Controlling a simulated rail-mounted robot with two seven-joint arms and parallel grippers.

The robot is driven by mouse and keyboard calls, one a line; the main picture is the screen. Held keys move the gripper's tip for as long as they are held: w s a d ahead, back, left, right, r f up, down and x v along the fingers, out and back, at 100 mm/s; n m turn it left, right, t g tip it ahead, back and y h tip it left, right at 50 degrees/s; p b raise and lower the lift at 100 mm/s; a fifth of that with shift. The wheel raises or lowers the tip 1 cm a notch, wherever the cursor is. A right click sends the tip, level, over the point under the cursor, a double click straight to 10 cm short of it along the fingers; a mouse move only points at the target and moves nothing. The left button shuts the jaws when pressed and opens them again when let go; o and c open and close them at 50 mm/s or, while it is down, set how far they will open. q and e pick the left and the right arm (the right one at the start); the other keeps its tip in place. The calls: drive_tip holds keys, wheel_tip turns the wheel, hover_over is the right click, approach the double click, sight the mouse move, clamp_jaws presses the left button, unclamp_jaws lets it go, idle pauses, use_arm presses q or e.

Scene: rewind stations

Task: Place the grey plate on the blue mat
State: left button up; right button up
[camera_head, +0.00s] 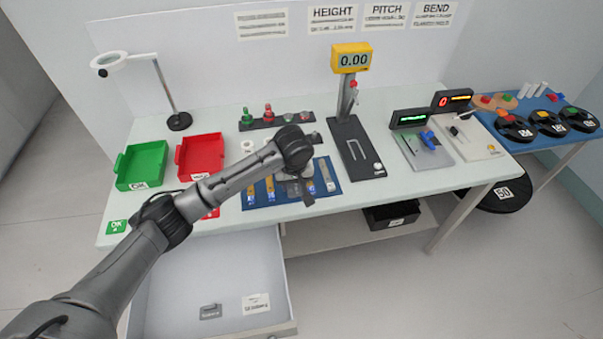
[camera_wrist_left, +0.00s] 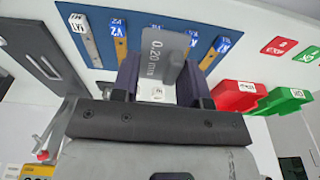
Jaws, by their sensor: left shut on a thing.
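The grey plate (camera_wrist_left: 172,48), marked 0.20 mm, is a thin flat piece with a rounded end. It stands out from between the fingers of my left gripper (camera_wrist_left: 163,82), which is shut on it. In the head view my left gripper (camera_head: 300,188) is over the blue mat (camera_head: 260,201) on the table. The mat also shows in the left wrist view (camera_wrist_left: 103,42), behind the plate. Several labelled strips lie on the mat. The wrist view does not settle whether the plate touches the mat. My right gripper is not in view.
A green bin (camera_head: 142,165) and a red bin (camera_head: 199,157) stand left of the mat. A height gauge (camera_head: 352,145) stands to its right. A row of small coloured parts (camera_head: 268,115) is behind it. An open drawer (camera_head: 180,280) sticks out below the table's front edge.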

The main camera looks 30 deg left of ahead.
use_arm(q)
drive_tip(key=shift+w+a+f, duration=0.4)
drive_tip(key=shift+a, duration=0.25)
drive_tip(key=shift+w+a+f, duration=0.4)
drive_tip(key=shift+a, duration=0.2)
drive_tip(key=b, duration=0.3)
hover_over(264, 192)
wheel_tip(264, 192, down, 6)
drive_tip(key=shift+s+f, duration=0.1)
wheel_tip(264, 192, down, 3)
drive_tip(key=shift+f+b, duration=0.1)
drive_tip(key=shift+b, duration=0.4)
drive_tip(key=shift+f, duration=0.3)
drive_tip(key=shift+c, duration=1)
clamp_jaws()
drive_tip(key=o, duration=0.7)
unclamp_jaws()
drive_tip(key=shift+f, duration=0.1)
drive_tip(key=shift+c, duration=0.2)
drive_tip(key=o, duration=0.3)
drive_tip(key=shift+s, duration=0.1)
drive_tip(key=shift+o, duration=0.6)
drive_tip(key=shift+d, duration=0.1)
